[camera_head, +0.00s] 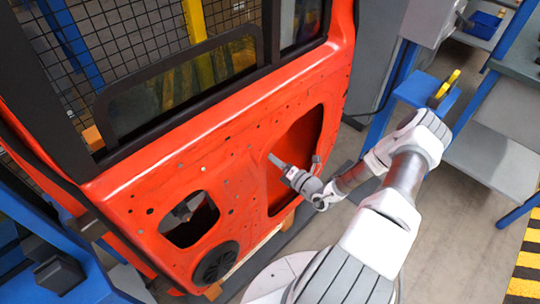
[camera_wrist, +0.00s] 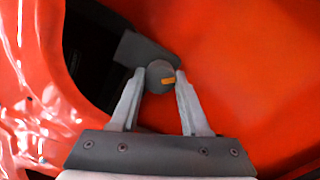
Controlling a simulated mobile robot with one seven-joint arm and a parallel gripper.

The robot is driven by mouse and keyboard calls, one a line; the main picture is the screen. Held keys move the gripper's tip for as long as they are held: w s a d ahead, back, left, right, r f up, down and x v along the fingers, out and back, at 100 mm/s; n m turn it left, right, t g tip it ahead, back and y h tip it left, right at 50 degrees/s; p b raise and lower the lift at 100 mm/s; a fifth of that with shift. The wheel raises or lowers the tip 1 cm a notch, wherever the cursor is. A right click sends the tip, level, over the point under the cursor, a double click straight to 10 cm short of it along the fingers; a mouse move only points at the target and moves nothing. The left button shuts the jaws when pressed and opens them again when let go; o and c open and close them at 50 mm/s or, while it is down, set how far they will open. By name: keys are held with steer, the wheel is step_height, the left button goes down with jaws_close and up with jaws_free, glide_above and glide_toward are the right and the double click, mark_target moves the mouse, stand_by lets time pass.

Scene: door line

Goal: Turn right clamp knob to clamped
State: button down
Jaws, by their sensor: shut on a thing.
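The clamp knob (camera_wrist: 157,76) is a small round grey knob with an orange pointer mark. It sits at the end of a dark grey block (camera_wrist: 138,47) beside the door opening. My gripper (camera_wrist: 160,73) has one finger on each side of the knob and is shut on it. The orange mark lies nearly level, toward the right finger in the wrist view. In the head view my gripper (camera_head: 300,181) is at the large opening of the red door (camera_head: 150,180). The knob cannot be made out there.
The door has a smaller opening (camera_head: 189,218) and a round black speaker (camera_head: 215,262) lower left. A blue stand with a yellow-handled tool (camera_head: 445,86) is at right. Open grey floor (camera_head: 440,240) lies right of my arm. A mesh fence stands behind the door.

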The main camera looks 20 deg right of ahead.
steer(key=shift+f+m+p, duration=0.1)
steer(key=shift+m+p, duration=0.2)
steer(key=shift+m, duration=3.8)
steer(key=shift+a, duration=0.1)
steer(key=shift+c, duration=1.9)
jaws_free()
steer(key=v, duration=1.7)
steer(key=shift+s+p, duration=0.25)
steer(key=shift+p, duration=0.1)
